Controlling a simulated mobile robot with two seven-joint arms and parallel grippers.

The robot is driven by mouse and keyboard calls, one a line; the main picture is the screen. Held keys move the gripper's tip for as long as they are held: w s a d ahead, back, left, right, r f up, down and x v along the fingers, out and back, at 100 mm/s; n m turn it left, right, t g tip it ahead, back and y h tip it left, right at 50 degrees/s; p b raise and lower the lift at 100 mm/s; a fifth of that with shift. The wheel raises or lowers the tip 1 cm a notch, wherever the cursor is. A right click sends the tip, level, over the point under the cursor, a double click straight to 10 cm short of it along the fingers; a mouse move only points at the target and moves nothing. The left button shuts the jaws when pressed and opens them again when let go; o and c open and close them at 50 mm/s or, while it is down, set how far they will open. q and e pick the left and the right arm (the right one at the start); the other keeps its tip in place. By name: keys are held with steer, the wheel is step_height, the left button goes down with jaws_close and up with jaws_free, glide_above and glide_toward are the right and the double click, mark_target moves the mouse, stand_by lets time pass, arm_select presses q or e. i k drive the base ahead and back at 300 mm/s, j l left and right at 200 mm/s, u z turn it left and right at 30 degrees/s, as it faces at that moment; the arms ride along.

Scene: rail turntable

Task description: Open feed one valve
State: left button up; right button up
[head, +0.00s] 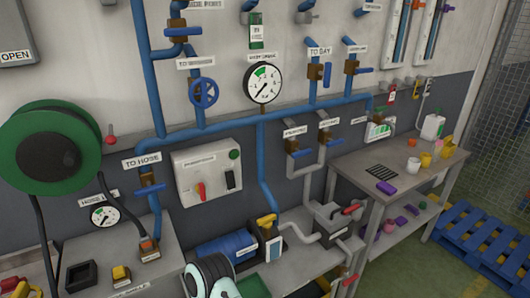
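No valve label clearly reads feed one. Two small brass-bodied valves sit side by side on grey pipes below the main blue pipe: a left valve (292,145) and a right valve (325,135). Each has a small white label above it, too small to read surely. Their lever positions are hard to make out. Other valves are the blue-lever valve at upper left (183,31), the blue handwheel valve (204,93), the "TO BAY" valve (319,72), the valve to its right (351,67) and the "TO HOSE" valve (149,185).
A round pressure gauge (263,83) hangs mid-wall. A green hose reel (50,147) is at left, a grey control box (207,172) at centre. A pump (228,248) stands low. A workbench (350,168) and blue pallet (485,245) are at right, with some green floor free.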

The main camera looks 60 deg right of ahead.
mark_target(299, 153)
steer(key=z, duration=2.4)
